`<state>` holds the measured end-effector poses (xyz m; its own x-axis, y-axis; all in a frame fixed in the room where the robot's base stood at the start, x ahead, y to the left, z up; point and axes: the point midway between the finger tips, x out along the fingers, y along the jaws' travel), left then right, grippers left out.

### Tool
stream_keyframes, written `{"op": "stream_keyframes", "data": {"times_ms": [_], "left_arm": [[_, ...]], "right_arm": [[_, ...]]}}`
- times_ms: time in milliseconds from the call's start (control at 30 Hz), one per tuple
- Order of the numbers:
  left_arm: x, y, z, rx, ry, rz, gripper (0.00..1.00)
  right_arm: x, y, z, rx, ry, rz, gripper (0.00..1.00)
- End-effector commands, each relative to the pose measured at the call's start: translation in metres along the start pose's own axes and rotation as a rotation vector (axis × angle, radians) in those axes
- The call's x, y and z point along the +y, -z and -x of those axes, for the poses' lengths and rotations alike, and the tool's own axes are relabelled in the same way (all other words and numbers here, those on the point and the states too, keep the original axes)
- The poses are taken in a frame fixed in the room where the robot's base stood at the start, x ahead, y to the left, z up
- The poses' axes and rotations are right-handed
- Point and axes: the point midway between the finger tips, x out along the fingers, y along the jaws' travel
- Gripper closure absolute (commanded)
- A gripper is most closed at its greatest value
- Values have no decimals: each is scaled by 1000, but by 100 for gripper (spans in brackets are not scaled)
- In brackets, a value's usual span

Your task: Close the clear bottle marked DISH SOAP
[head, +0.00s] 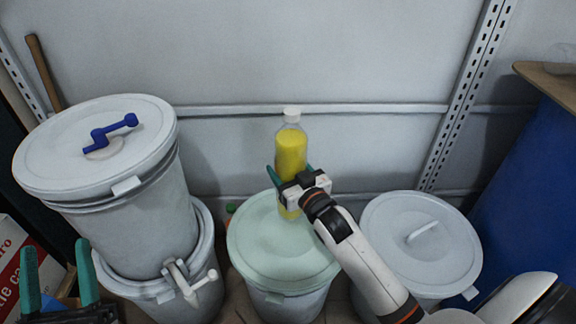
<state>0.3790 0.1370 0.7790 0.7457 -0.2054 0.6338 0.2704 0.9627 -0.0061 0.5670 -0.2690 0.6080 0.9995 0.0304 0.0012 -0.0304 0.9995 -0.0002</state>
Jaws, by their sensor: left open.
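A clear bottle (291,150) of yellow liquid stands upright on the pale green lid of the middle drum. A white cap (292,114) sits at its top; I cannot tell how tightly it is seated. No label is readable. My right gripper (289,167) is at the bottle's lower half, one green finger on each side; I cannot tell whether they press on it. Its body hides part of the bottle's lower front. My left gripper (55,246) is at the lower left, open and empty, its green fingers pointing up, well away from the bottle.
The middle drum (283,250) stands between stacked drums with a blue-handled lid (60,160) on the left and a grey-lidded drum (400,265) on the right. A white tap (195,285) juts from the lower left drum. A blue drum (530,165) is far right. A wall is close behind.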

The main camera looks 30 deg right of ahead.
Motion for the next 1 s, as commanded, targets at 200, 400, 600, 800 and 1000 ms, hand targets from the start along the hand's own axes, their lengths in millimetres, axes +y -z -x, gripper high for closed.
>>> {"op": "stream_keyframes", "data": {"times_ms": [200,400,600,800,1000], "left_arm": [[-1,-8,0,-47,2,2,45],[-1,-7,0,-45,2,2,45],[-3,-20,4,-142,5,8,45],[-6,-49,14,-345,11,19,45],[-7,-66,23,-464,14,26,45]], "right_arm": [[0,-1,0,-10,-1,1,98],[0,-1,0,-10,-1,1,98],[0,11,0,-8,0,1,98],[0,28,0,-8,0,1,98],[0,36,0,-11,-1,0,98]]}}
